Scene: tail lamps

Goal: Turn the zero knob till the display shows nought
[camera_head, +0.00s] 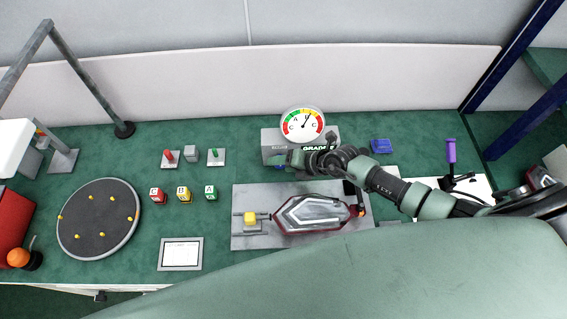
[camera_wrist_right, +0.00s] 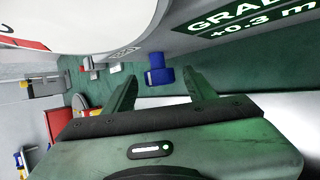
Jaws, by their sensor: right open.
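The gauge unit is a grey box (camera_head: 271,138) with a round red, yellow and green dial (camera_head: 302,125) on top. Its dark green display (camera_wrist_right: 246,22) reads "GRADE" and "+0.3 m" in the right wrist view, where the line is cut off. In the head view my arm covers most of the display. A blue knob (camera_wrist_right: 158,76) sticks out between the fingertips of my right gripper (camera_wrist_right: 160,84). The fingers are open, with a gap on each side of it. In the head view my right gripper (camera_head: 287,159) is at the box's front. My left gripper is not in view.
A grey plate (camera_head: 245,192) with a red and grey tail lamp (camera_head: 312,213) lies just in front of the box. Lettered cubes (camera_head: 184,194) and small switches (camera_head: 216,157) stand to the left. A blue block (camera_head: 381,146) and purple-handled lever (camera_head: 450,152) stand to the right.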

